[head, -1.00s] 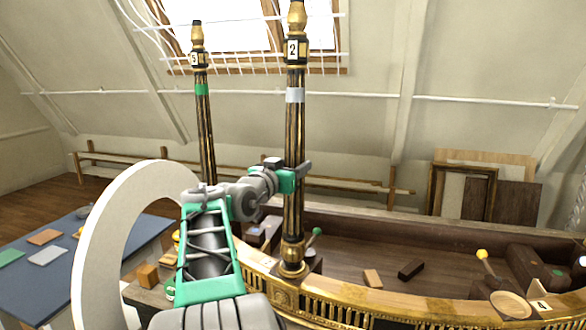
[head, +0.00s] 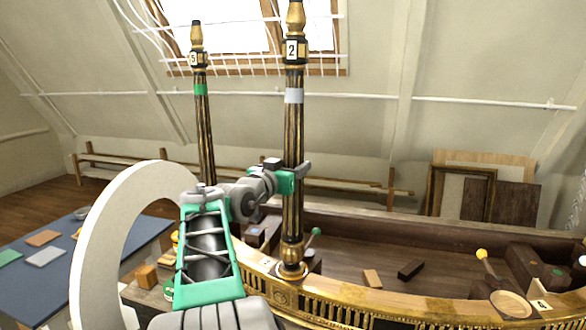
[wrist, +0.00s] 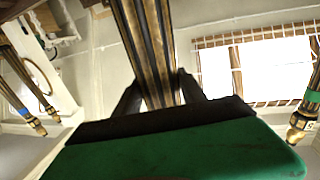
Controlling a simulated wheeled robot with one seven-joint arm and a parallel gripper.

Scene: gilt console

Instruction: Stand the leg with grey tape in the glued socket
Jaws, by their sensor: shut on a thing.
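The leg with grey tape (head: 294,96) is dark and gold, tagged 2, and stands nearly upright in the head view. My gripper (head: 287,180) is shut on its shaft below the tape. In the wrist view the fluted shaft (wrist: 148,40) runs between the two dark fingers (wrist: 158,92).
A leg with green tape (head: 201,90), tagged 5, stands behind to the left. A blue-topped table (head: 95,262) is at the left. Loose wooden blocks (head: 411,269) and a yellow-knobbed tool (head: 482,255) lie right of the leg. A round pale pot (head: 510,304) sits near tag 4.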

